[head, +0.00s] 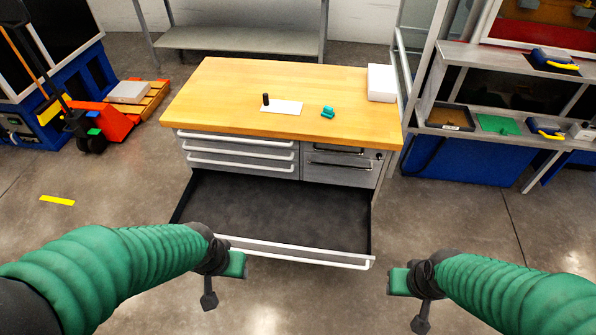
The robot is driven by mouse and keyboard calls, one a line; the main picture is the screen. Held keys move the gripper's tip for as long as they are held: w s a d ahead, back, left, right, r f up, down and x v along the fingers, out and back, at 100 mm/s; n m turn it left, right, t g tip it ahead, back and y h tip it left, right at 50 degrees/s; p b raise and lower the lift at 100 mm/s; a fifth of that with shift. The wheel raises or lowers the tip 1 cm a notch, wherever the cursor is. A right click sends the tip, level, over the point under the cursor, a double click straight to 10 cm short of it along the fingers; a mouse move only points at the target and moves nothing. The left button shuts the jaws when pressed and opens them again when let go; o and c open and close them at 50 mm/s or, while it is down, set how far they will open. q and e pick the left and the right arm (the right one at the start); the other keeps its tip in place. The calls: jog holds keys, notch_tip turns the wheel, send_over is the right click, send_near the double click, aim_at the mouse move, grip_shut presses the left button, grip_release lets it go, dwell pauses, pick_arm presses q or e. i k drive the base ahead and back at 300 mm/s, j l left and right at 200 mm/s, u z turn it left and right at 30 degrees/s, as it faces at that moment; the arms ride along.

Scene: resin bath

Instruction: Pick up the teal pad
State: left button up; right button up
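The teal pad (328,112) is a small teal object on the wooden top of the workbench (230,95), right of a white sheet (285,108). My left gripper (222,282) is low in front of the bench, near the left part of the pulled-out bottom drawer's front. My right gripper (409,302) is low in front of the bench, right of that drawer. Both are well short of the pad and touch nothing that I can see. Their fingers are too unclear to tell open from shut.
The open bottom drawer (270,212) juts out toward me, empty. A dark cylinder (265,99) stands by the sheet, and a white box (381,82) at the right back corner. A shelf rack (470,132) stands right, an orange pallet jack (105,120) left.

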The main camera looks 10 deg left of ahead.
aim_at(328, 113)
jog(key=i+j+u, duration=0.25)
jog(key=i, duration=0.85)
jog(key=i+j+u, duration=0.25)
jog(key=i, duration=0.85)
